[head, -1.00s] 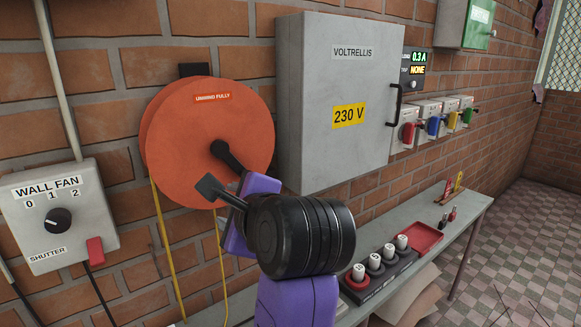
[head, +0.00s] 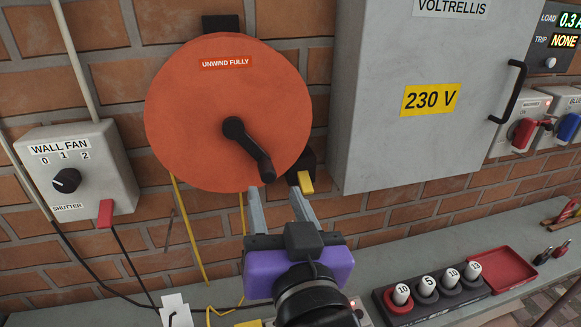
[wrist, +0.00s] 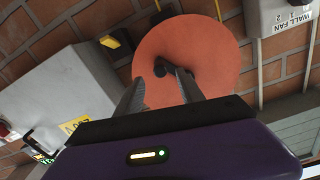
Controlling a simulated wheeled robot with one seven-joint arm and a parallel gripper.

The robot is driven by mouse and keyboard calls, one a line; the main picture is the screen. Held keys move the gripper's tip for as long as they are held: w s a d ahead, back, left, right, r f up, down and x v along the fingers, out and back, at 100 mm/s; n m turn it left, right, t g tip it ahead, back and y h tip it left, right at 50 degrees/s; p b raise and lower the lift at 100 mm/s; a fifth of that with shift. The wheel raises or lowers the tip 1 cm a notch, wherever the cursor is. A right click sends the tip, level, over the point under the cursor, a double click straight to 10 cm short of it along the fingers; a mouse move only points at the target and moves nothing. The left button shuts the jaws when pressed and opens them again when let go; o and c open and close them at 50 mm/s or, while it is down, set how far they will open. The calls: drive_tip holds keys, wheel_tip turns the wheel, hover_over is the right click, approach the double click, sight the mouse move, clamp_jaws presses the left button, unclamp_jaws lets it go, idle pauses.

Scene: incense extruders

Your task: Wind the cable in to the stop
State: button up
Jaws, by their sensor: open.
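The orange cable reel (head: 200,125), labelled "UNWIND FULLY", is on the brick wall. Its black crank (head: 247,145) points down and right from the hub, with the knob (head: 266,172) at its lower end. Yellow cable (head: 188,235) hangs below the reel. My gripper (head: 277,198) is open and empty, just below the knob, its fingers pointing up at the reel. In the wrist view my gripper (wrist: 158,85) faces the reel (wrist: 205,45); the crank (wrist: 166,69) shows between and partly behind the fingers. Contact with the crank cannot be told.
A black block with a yellow tab (head: 306,182) sits at the reel's lower right, close to my fingers. The grey 230 V cabinet (head: 430,135) is to the right, the wall fan box (head: 95,165) to the left. A bench (head: 400,225) with several white-topped pieces runs below.

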sight(269, 179)
drive_tip(key=shift+w+a, duration=0.1)
drive_tip(key=shift+w, duration=0.45)
drive_tip(key=p+x, duration=0.2)
drive_tip(key=x, duration=0.4)
drive_tip(key=shift+w+a, duration=0.15)
drive_tip(key=shift+w, duration=0.2)
drive_tip(key=shift+c, duration=0.3)
drive_tip(key=shift+f, duration=0.1)
clamp_jaws()
idle(0.4)
